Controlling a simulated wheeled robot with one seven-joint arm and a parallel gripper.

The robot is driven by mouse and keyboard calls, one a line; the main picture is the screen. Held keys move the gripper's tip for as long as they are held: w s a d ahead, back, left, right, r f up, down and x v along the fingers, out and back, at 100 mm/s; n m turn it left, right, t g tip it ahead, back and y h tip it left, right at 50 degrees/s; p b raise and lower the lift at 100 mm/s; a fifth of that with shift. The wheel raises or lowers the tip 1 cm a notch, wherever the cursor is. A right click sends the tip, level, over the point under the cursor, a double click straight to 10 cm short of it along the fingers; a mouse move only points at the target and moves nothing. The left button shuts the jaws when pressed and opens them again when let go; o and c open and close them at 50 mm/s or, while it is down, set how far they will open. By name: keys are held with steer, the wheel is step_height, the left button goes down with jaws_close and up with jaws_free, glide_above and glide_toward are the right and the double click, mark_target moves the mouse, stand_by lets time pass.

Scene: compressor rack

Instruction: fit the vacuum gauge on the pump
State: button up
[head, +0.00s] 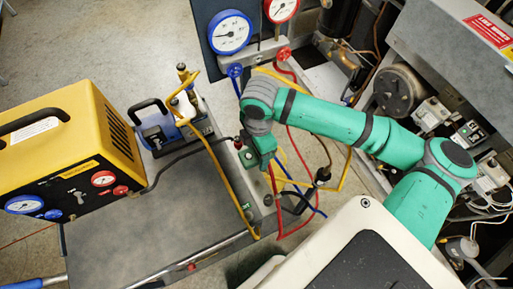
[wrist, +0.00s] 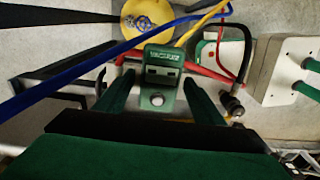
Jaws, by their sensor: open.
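The vacuum gauge (wrist: 160,75) is a small green box with a dark display and a pale round button. It sits between my gripper's two fingers (wrist: 160,100), which are spread with a gap on each side. In the head view my gripper (head: 262,160) points down at the right edge of the cart, and the gauge (head: 247,157) shows only in part beside it. The pump (head: 160,130), blue and black with a black handle, stands on the cart to the left. Brass fittings (head: 184,76) and a yellow hose rise from its right side.
A yellow machine (head: 60,145) with dials fills the cart's (head: 165,215) left. A manifold with blue (head: 230,32) and red gauges stands behind. Blue, red and yellow hoses hang near my gripper. The compressor rack (head: 400,90) is at right. The cart's front middle is clear.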

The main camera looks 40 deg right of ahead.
mark_target(256, 153)
steer(key=c, duration=0.9)
steer(key=shift+r, duration=0.15)
steer(key=shift+r, duration=1.4)
steer(key=shift+r, duration=0.1)
